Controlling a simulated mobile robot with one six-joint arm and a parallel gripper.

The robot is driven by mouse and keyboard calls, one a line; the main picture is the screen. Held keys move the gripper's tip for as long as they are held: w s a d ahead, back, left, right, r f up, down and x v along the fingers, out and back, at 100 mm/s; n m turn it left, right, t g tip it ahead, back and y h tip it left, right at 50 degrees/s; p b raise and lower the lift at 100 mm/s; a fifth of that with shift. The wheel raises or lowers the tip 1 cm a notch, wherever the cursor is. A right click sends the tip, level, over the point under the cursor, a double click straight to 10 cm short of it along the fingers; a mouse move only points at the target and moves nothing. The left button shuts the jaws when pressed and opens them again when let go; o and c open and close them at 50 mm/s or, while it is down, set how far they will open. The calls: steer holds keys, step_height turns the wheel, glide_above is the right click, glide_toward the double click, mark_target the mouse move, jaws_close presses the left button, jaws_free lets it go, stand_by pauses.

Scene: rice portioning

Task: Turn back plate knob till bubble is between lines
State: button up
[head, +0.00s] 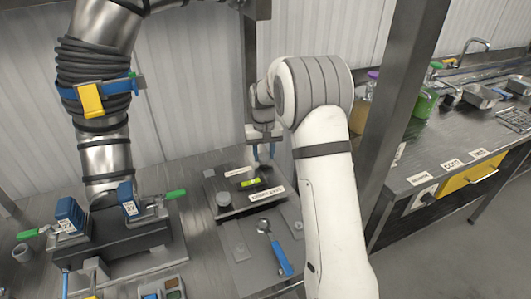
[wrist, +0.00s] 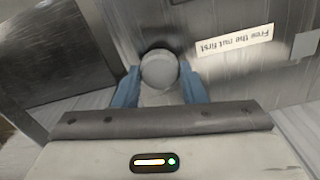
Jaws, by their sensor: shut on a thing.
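My gripper (head: 264,154) is at the far right corner of a dark plate (head: 225,183) on the bench. In the wrist view, its blue fingers (wrist: 160,88) are shut on a round grey knob (wrist: 159,69), one on each side. In the head view I cannot make out this knob at the fingers. A yellow-green level vial (head: 250,183) lies on the plate. It is too small to tell where its bubble stands against the lines. Another grey round knob (head: 223,199) stands at the plate's near left.
A blue-handled wrench (head: 280,258) lies in front of the plate. A clamp fixture (head: 125,235) with green-handled levers stands at left. A steel post (head: 402,110) rises at right, before another bench.

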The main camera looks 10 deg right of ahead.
mark_target(264, 155)
steer(key=m, duration=0.6)
steer(key=shift+m, duration=0.3)
steer(key=m, duration=0.5)
steer(key=shift+r+b, duration=0.1)
steer(key=shift+b, duration=0.25)
stand_by(0.3)
steer(key=o, duration=1)
step_height(264, 155, up, 8)
steer(key=shift+f, duration=0.2)
steer(key=shift+r, duration=0.1)
